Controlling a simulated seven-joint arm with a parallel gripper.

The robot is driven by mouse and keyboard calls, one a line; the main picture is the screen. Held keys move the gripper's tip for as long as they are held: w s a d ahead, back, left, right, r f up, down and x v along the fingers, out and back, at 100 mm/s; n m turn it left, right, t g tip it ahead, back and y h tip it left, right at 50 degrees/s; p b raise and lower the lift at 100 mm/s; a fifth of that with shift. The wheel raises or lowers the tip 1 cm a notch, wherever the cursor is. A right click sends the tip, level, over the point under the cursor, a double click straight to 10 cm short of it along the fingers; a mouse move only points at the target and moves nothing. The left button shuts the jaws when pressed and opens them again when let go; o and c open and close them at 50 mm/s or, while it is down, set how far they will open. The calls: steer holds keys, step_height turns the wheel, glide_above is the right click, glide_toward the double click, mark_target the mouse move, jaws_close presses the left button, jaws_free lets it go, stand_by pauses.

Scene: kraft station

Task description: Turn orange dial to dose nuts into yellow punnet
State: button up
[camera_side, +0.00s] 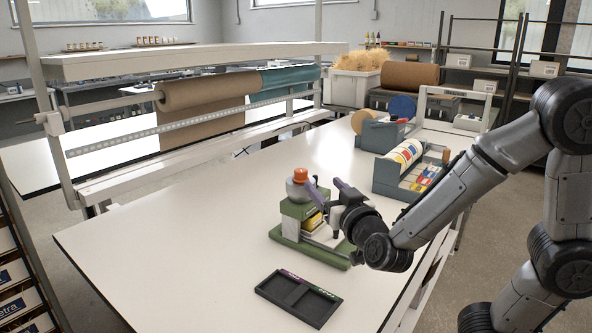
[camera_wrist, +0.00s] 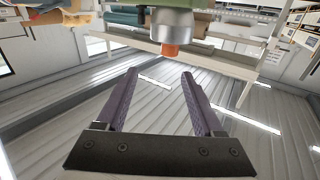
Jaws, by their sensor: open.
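The orange dial (camera_side: 300,174) sits on top of the rounded grey dispenser (camera_side: 298,190), which stands on a green frame (camera_side: 292,236) on the white table. The yellow punnet (camera_side: 313,221) is under the dispenser, inside the frame, partly hidden by my arm. My gripper (camera_side: 315,187), with purple fingers, is just right of the dial. In the wrist view the picture is upside down; the orange dial (camera_wrist: 170,50) hangs below the silver dispenser body (camera_wrist: 172,22), beyond the fingertips. My gripper (camera_wrist: 160,73) is open, with nothing between its fingers. No nuts can be made out.
A grey tape-roll holder (camera_side: 410,170) and a second holder (camera_side: 378,133) stand behind, right. A brown paper roll (camera_side: 205,90) hangs at the back left. The table's left side is clear.

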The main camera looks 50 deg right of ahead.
mark_target(296, 169)
steer(key=shift+n+y, duration=0.4)
steer(key=x, duration=0.9)
steer(key=a+x, duration=0.1)
steer(key=x, duration=0.3)
steer(key=shift+w+d+f, duration=0.2)
steer(key=shift+w+f, duration=0.15)
steer(key=shift+w, duration=0.3)
jaws_close()
